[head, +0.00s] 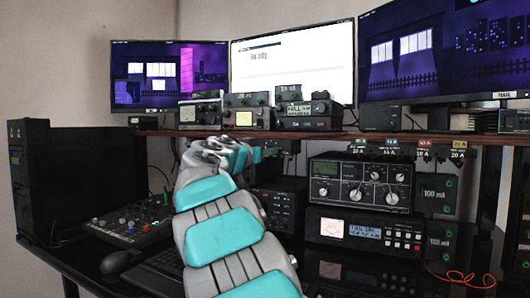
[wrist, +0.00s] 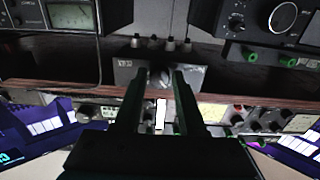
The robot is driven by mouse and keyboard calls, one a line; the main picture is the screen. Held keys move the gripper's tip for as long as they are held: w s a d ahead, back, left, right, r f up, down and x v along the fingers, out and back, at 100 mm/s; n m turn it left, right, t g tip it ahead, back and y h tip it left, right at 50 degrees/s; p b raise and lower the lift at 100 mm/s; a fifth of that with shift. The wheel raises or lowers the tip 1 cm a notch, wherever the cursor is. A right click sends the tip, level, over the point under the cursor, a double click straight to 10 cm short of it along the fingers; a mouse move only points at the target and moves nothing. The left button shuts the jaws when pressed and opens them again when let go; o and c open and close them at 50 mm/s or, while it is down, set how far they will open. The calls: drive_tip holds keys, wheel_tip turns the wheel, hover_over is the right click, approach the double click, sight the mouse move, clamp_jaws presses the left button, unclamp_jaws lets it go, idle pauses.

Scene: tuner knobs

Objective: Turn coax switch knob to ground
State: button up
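In the wrist view, a small grey box (wrist: 128,74) with a knob (wrist: 163,78) on its face sits at the edge of the wooden shelf. Several connectors stick out of the box's side. I take it to be the coax switch; its markings are too small to read. My gripper (wrist: 160,80) is open, with its two dark fingers apart and their tips on either side of the knob. I cannot tell whether they touch it. In the head view, my gripper (head: 238,155) is at the shelf's front edge, and my arm hides the switch.
The wooden shelf (head: 400,136) carries several small radio units and meters. Below it stand a tuner with several knobs (head: 334,190) and a unit with a meter display (head: 350,228). A black tower (head: 75,170) stands left, beside a mixer (head: 125,222). Monitors stand behind.

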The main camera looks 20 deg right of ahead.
clamp_jaws()
idle(0.4)
drive_tip(key=shift+n+p, duration=0.4)
drive_tip(key=shift+n, duration=3.6)
drive_tip(key=shift+o, duration=2.1)
unclamp_jaws()
